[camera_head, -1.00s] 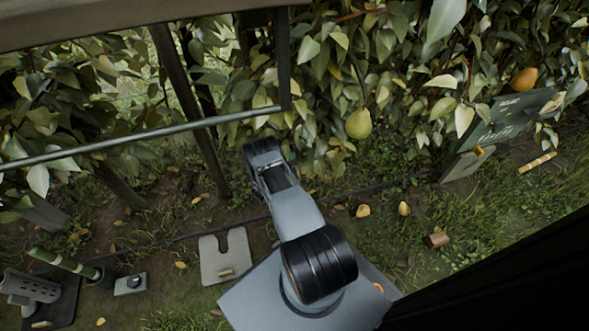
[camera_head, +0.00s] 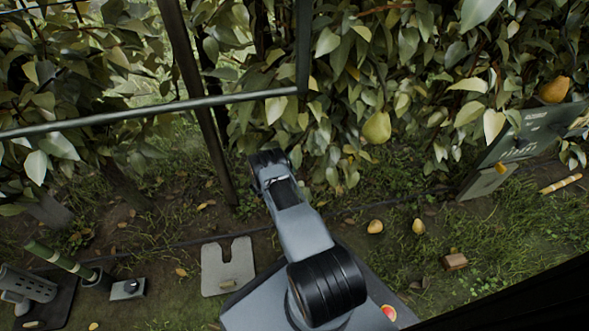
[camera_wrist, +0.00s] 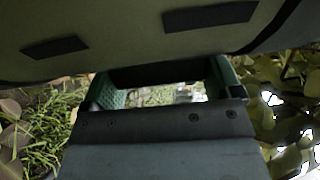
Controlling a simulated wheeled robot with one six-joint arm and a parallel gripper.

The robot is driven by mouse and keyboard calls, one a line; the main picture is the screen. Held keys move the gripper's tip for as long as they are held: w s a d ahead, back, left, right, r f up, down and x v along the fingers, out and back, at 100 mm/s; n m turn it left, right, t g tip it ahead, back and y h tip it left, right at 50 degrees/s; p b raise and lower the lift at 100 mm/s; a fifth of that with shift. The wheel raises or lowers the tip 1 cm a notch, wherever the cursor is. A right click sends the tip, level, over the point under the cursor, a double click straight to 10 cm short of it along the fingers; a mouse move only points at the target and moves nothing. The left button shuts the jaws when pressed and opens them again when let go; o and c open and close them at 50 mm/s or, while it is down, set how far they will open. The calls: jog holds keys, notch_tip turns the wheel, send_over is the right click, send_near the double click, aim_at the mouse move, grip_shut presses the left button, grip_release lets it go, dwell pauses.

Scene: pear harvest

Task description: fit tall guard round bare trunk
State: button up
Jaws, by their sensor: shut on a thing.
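In the head view my arm reaches forward over the ground, and its dark end (camera_head: 268,160) points at the foliage; the jaws are hidden there. In the wrist view my gripper (camera_wrist: 165,98) is shut on a green perforated piece (camera_wrist: 110,92), which looks like the guard; only its side parts show. A dark trunk (camera_head: 125,185) stands left under the leaves. A straight dark post (camera_head: 203,110) stands nearer my arm. I cannot tell which trunk is the bare one or whether the guard touches any.
A dark rail (camera_head: 150,117) crosses the left. Pears (camera_head: 376,127) hang ahead. A dark sign (camera_head: 525,140) stands right.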

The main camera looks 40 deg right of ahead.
jog(key=shift+w+f, duration=0.1)
jog(key=shift+w, duration=0.35)
jog(key=shift+f, duration=0.75)
jog(key=o, duration=0.9)
jog(key=shift+o, duration=0.2)
jog(key=shift+s, duration=0.1)
